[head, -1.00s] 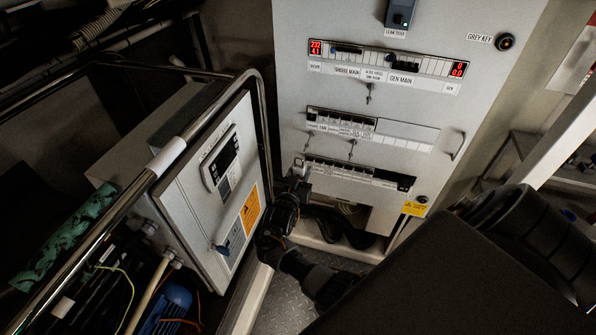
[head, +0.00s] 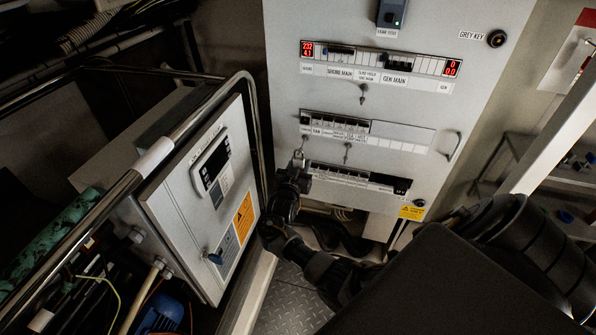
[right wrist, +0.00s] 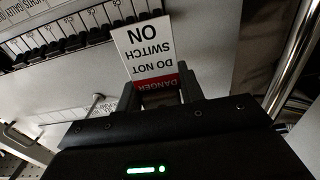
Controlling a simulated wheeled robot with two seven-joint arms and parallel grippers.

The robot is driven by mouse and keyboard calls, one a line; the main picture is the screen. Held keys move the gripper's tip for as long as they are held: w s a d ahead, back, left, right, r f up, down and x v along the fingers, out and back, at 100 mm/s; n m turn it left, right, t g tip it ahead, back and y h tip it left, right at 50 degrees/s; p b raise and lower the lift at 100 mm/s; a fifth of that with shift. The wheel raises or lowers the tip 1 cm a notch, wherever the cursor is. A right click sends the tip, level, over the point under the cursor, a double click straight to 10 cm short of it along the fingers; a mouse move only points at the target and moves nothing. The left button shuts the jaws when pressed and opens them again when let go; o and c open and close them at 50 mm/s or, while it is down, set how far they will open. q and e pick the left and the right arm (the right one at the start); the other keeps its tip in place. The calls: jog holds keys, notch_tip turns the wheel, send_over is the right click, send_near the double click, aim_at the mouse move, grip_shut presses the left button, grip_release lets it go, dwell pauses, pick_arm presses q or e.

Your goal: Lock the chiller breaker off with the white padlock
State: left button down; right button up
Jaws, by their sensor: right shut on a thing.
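My right gripper (head: 296,172) is raised in front of the lower left of the grey panel (head: 400,165). A breaker row (right wrist: 75,32) lies just past the tag, apart from the fingers as far as I can tell. I cannot read which breaker is the chiller's. My left gripper is out of view.
The panel has a top row (head: 380,58), a middle row (head: 365,128) and a bottom row (head: 360,180) of breakers. A grey controller box (head: 200,210) and a bent metal rail (head: 170,145) stand close on the left. A panel handle (head: 453,146) sticks out at right.

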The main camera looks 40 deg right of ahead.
jog(key=shift+w+d+f+b, duration=0.4)
jog(key=shift+d+f+b, duration=0.1)
jog(key=shift+d+b, duration=0.1)
dwell(0.5)
jog(key=o, duration=1.2)
jog(key=shift+c, duration=0.2)
jog(key=shift+a+f, duration=0.1)
jog(key=b+v, duration=0.1)
jog(key=v, duration=0.9)
jog(key=shift+s+a, duration=0.25)
jog(key=shift+a, duration=0.05)
